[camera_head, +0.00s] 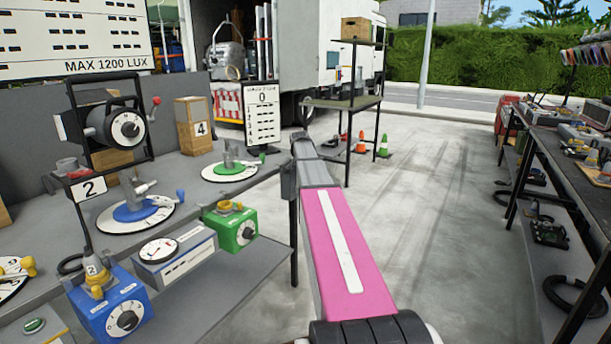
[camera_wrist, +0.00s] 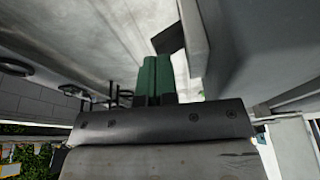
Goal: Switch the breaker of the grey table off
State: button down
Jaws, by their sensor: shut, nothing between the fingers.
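The grey table (camera_head: 225,283) is at the left in the head view, with a lower front shelf and a raised back level. A blue box with a dial and yellow top (camera_head: 112,308), a grey-blue meter box (camera_head: 178,262) and a green box with a dial (camera_head: 232,228) stand on its front. I cannot tell which thing is the breaker. My pink arm reaches forward past the table's right end; its far end hides the gripper in the head view. In the wrist view my gripper (camera_wrist: 155,62) shows two green fingers pressed together, empty, beside a grey surface.
Dials with levers (camera_head: 138,214) and a black lamp-like device (camera_head: 118,126) stand on the raised level. A dark workbench (camera_head: 568,160) with equipment runs along the right. A truck (camera_head: 320,50) and traffic cones (camera_head: 384,146) are behind. The concrete floor (camera_head: 430,210) between is clear.

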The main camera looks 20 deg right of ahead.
jog(key=shift+s+f, duration=0.1)
jog(key=f+t+y, duration=0.1)
jog(key=s+d+f+t+y, duration=0.1)
jog(key=t, duration=0.1)
jog(key=f+m+t+y, duration=0.1)
jog(key=t, duration=0.1)
jog(key=shift+s+d+y, duration=0.25)
jog(key=shift+s+y, duration=0.1)
jog(key=shift+y, duration=0.05)
jog(key=shift+s+d+f, duration=0.1)
jog(key=shift+f, duration=0.45)
jog(key=shift+r, duration=0.1)
dwell(0.7)
